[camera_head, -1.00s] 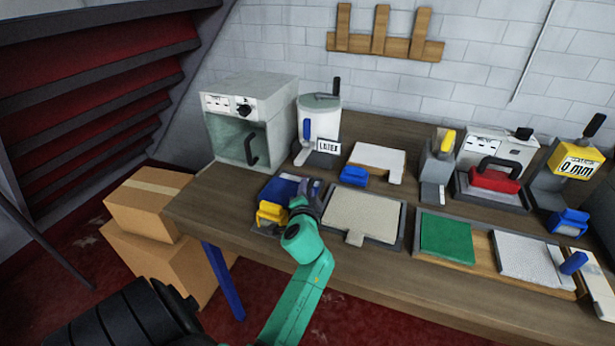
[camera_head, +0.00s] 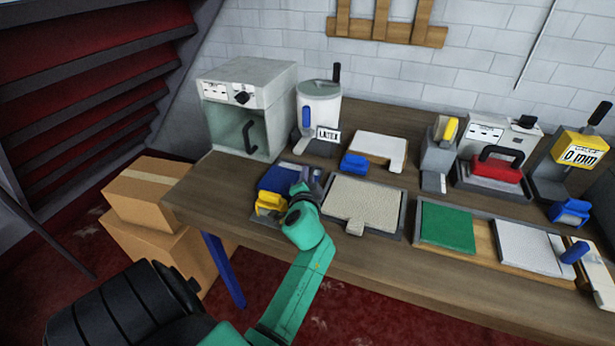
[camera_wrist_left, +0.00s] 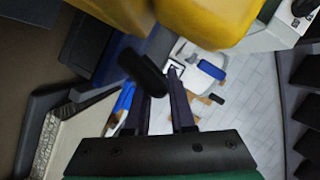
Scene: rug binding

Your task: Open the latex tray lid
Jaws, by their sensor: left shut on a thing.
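A dark blue panel (camera_head: 279,178) lies in a grey frame at the left end of the table, in the head view. I take it for the latex tray lid, but it carries no readable label. My left gripper (camera_head: 307,182) is at its right edge, low over the table. In the left wrist view a black rounded bar (camera_wrist_left: 143,75) is at the fingers (camera_wrist_left: 158,90), which are shut on it as far as I can tell. The exact contact is hidden. A yellow block (camera_head: 269,203) stands at the panel's front left. My right gripper is out of view.
A beige textured tray (camera_head: 362,200) is close to the gripper's right. A pot with a LATEX label (camera_head: 328,134) and a grey oven-like box (camera_head: 243,105) stand behind. A white slab with a blue handle (camera_head: 355,164) lies behind the beige tray.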

